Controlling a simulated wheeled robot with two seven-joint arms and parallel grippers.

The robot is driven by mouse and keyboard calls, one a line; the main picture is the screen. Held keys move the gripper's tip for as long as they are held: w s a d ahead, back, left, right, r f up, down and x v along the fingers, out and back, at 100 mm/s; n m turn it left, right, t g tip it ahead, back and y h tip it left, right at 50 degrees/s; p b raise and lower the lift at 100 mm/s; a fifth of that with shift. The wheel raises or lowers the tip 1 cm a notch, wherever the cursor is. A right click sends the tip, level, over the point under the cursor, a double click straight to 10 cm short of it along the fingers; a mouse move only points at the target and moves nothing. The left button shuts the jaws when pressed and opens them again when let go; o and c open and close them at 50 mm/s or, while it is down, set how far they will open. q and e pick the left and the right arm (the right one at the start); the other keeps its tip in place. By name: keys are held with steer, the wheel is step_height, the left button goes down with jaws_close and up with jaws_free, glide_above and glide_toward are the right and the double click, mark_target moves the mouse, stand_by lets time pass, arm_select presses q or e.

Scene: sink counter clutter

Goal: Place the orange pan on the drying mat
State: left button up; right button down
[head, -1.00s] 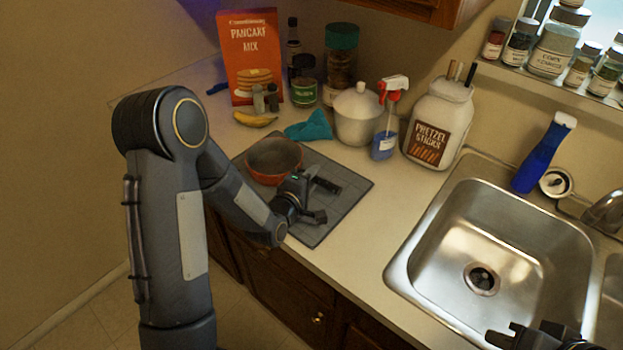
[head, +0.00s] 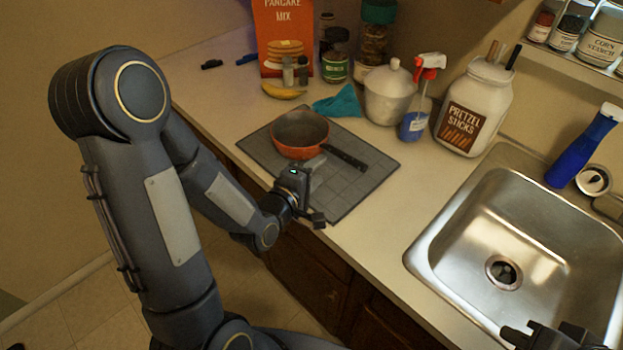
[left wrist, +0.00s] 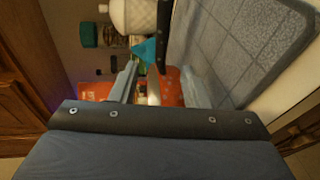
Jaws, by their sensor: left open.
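The orange pan (head: 300,140) sits upright on the grey drying mat (head: 350,200), near its back left part. Its dark handle (head: 345,158) points right and toward the front across the mat. My left gripper (head: 318,190) is open and empty at the mat's front edge, in front of the pan and apart from it. In the left wrist view, the open fingers (left wrist: 162,85) frame an orange patch; I cannot tell how much of it is the pan. The mat (left wrist: 240,40) fills the upper right there. My right gripper (head: 548,336) shows only partly at the bottom right, its jaws unclear.
Behind the mat stand a pancake mix box (head: 284,40), a banana (head: 283,91), a teal cloth (head: 340,103), a white lidded jar (head: 388,95), a spray bottle (head: 415,120) and a pretzel jar (head: 474,110). The sink (head: 425,245) is at right. Counter left of the mat is clear.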

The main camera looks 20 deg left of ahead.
arm_select(q)
steer(key=shift+v, duration=0.8)
steer(key=shift+s+a+r+m+g+y, duration=0.3)
steer(key=shift+a+m+g, duration=0.2)
steer(key=shift+m, duration=0.2)
steer(key=s+r+m+g, duration=0.2)
steer(key=s+m+g, duration=0.2)
steer(key=s, duration=0.6)
steer(key=s+r+m+g+h, duration=0.1)
steer(key=s+m+g, duration=0.3)
steer(key=s+m, duration=0.5)
steer(key=shift+s+d+r+g+h, duration=0.35)
steer(key=shift+s+r, duration=0.3)
steer(key=shift+r, duration=0.25)
